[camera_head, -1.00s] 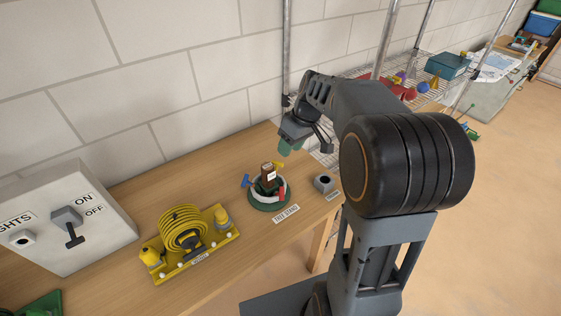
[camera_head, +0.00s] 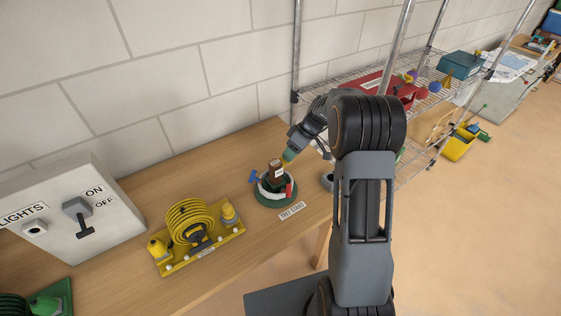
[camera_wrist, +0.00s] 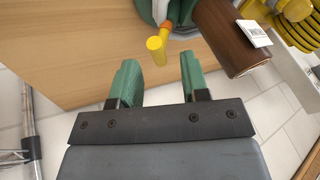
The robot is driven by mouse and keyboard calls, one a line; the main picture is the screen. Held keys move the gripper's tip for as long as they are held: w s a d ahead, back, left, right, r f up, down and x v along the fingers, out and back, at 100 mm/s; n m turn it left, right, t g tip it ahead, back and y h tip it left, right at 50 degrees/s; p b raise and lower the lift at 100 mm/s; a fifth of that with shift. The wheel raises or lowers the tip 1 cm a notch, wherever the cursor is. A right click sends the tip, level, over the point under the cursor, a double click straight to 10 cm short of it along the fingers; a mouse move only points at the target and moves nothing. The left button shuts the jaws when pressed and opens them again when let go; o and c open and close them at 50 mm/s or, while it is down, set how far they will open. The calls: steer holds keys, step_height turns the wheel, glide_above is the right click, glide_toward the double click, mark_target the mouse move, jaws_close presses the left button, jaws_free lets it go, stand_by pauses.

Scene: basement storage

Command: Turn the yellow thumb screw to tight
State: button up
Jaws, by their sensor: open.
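The tree stand (camera_head: 275,192) is a green round base with a white ring, on the wooden bench beside the "TREE STAND" label. A brown trunk (camera_head: 276,171) with a white tag stands in it; the trunk also shows in the wrist view (camera_wrist: 228,38). The yellow thumb screw (camera_wrist: 155,45) points toward my gripper in the wrist view. My gripper (camera_wrist: 160,75) is open, its green fingers on either side of the line to the screw, with the screw's end just beyond the fingertips.
A blue screw (camera_head: 254,176) and a red screw (camera_head: 289,190) stick out of the stand. A yellow cord reel board (camera_head: 200,235) and a lights switch box (camera_head: 70,210) stand to the left. A wire shelf (camera_head: 370,90) stands behind my arm.

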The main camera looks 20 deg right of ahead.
mark_target(284, 163)
steer(key=shift+x, duration=2.15)
